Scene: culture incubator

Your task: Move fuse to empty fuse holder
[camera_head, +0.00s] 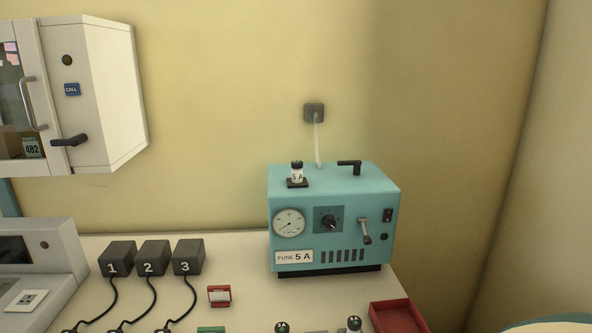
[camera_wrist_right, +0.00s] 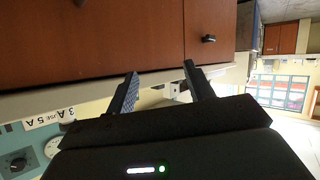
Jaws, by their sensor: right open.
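A fuse (camera_head: 297,173) with a black cap and a white "5 A" label stands upright on a small black base (camera_head: 297,184) on top of the teal incubator (camera_head: 335,205). The incubator's front carries a "FUSE 5 A" label (camera_head: 294,257). Two dark round tops with pale marks (camera_head: 282,327) (camera_head: 354,323) show at the bottom edge; their lower parts are cut off. I cannot tell which holder is empty. My right gripper (camera_wrist_right: 160,69) is open, with nothing visible between its fingers, and is not in the head view. My left gripper is in neither view.
Three black blocks numbered 1 to 3 (camera_head: 153,258), with cables, stand left of the incubator. A red tray (camera_head: 398,317) lies at front right, a red-framed card (camera_head: 219,296) at front centre. In the wrist view, brown drawers (camera_wrist_right: 90,40) lie beyond my fingers.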

